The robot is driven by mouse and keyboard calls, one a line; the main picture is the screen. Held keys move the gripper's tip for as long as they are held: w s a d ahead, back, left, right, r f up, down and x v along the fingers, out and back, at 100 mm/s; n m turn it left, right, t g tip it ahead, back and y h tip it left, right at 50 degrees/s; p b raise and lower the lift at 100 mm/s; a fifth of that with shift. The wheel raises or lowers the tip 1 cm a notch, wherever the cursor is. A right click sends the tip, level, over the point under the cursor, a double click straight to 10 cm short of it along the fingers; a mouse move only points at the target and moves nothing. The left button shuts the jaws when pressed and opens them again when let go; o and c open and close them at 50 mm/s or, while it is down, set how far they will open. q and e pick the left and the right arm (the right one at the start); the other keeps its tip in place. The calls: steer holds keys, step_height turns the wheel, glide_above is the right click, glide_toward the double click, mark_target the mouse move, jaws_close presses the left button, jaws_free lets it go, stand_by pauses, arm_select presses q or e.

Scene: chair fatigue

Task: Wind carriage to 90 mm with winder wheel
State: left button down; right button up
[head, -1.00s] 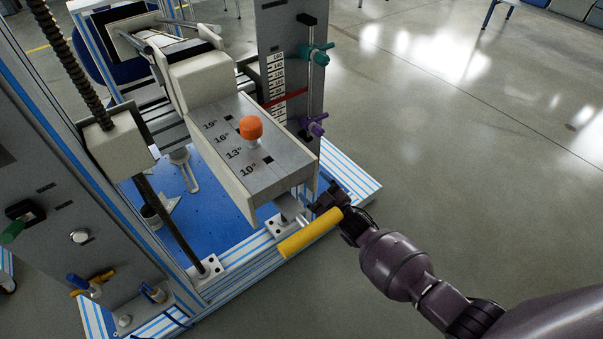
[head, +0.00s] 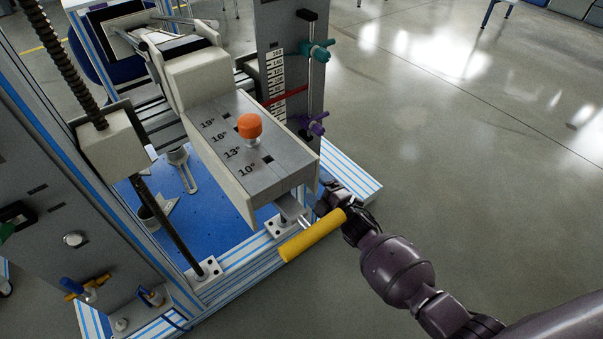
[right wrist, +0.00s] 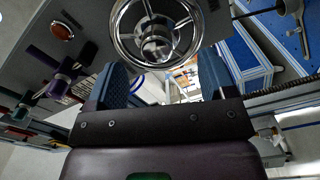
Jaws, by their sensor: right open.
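The chrome winder wheel (right wrist: 155,28), with spokes and a round hub, shows at the top of the right wrist view. I cannot make it out in the head view. My right gripper (right wrist: 160,82) is open, with its blue-padded fingers apart and nothing held; the wheel lies ahead of and above them in the picture. In the head view my right gripper (head: 330,196) is beside the front end of the grey angle-marked block (head: 235,150), close to the yellow handle (head: 312,235). A scale (head: 277,85) with a red pointer (head: 286,96) stands on the upright.
A teal clamp (head: 318,50) and a purple clamp (head: 315,125) sit on a rod by the scale. An orange knob (head: 249,125) tops the block. A threaded screw (head: 75,60) passes through a white block (head: 110,143). The floor to the right is clear.

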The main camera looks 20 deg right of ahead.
arm_select(q)
steer(key=shift+g, duration=0.5)
steer(key=f, duration=0.1)
steer(key=s+f+b, duration=0.1)
steer(key=f+b, duration=0.1)
steer(key=shift+s+f, duration=0.3)
steer(key=shift+f, duration=0.1)
arm_select(e)
steer(key=n, duration=0.8)
steer(key=shift+d+r, duration=0.1)
steer(key=shift+d, duration=0.05)
